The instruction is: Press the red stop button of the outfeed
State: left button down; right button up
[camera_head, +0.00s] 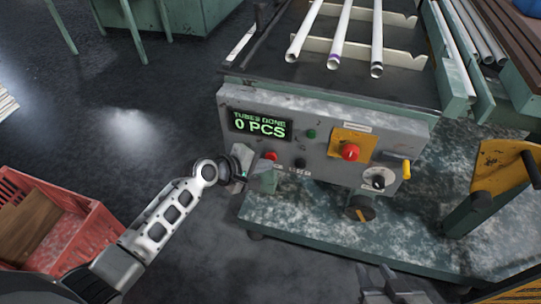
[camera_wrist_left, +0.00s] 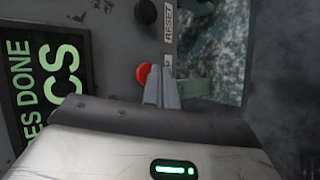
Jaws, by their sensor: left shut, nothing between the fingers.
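A small red button (camera_head: 270,156) sits low on the grey control panel (camera_head: 317,108), below the green display. It also shows in the left wrist view (camera_wrist_left: 142,74), partly hidden behind my fingers; a label beside it is mostly covered, with a "P" readable. My left gripper (camera_head: 262,178) is shut and empty, just in front of the panel at the red button. In the left wrist view its fingertips (camera_wrist_left: 162,72) overlap the button's edge; I cannot tell whether they touch it. My right gripper (camera_head: 392,280) shows at the bottom edge, away from the panel; its jaw opening is unclear.
A black button (camera_wrist_left: 146,12) labelled RESET sits beside the red one. A larger red button (camera_head: 350,152) on a yellow plate, a black knob (camera_head: 379,178) and a yellow handle (camera_head: 406,169) are further right. The display (camera_head: 259,125) reads 0 PCS. A red crate (camera_head: 60,225) stands left.

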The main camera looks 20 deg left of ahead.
pick_arm(q)
jog(key=shift+s, duration=0.4)
jog(key=shift+s+a+p, duration=0.1)
jog(key=shift+s+p, duration=1.35)
jog(key=shift+s, duration=1.1)
